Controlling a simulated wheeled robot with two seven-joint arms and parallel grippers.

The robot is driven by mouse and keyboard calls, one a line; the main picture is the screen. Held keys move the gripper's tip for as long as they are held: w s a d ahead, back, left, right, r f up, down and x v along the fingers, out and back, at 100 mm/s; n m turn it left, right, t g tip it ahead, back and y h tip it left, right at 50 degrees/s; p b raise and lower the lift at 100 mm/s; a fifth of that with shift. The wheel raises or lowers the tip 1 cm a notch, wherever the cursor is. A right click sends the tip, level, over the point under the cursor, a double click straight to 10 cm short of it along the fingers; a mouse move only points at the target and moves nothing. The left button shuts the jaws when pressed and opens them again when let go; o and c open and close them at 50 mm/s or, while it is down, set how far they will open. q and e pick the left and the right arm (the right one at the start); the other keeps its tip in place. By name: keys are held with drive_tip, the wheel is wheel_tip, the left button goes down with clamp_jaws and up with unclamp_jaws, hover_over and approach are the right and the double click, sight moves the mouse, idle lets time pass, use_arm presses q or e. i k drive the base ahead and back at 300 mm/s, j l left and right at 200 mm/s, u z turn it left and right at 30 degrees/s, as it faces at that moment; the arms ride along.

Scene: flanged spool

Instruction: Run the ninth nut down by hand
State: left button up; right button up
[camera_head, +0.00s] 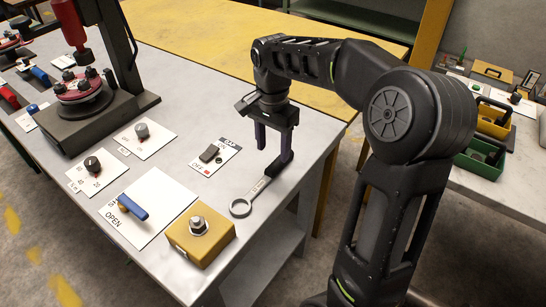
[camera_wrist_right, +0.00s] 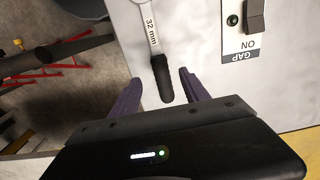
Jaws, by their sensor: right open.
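A red flanged spool (camera_head: 84,92) with several dark nuts on its top flange stands on a dark base at the left of the table. A large nut on a stud (camera_head: 198,225) sits on a yellow block (camera_head: 212,245) near the front edge. A 32 mm ring spanner (camera_head: 241,207) lies by the table's right edge; its dark grip (camera_wrist_right: 163,78) shows in the right wrist view. My right gripper (camera_head: 272,152) is open, pointing down over the grip end, which appears between its fingers. It is unclear if they touch. My left gripper is out of view.
A GAP ON/OFF switch card (camera_head: 215,157) lies left of my right gripper. Dial cards (camera_head: 92,170) and a blue-handled OPEN valve card (camera_head: 128,210) lie further left. A red press head (camera_head: 72,25) hangs above the spool. Green and yellow bins (camera_head: 480,160) stand on another table.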

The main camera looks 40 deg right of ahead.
sight(199, 227)
drive_tip(key=k, duration=1)
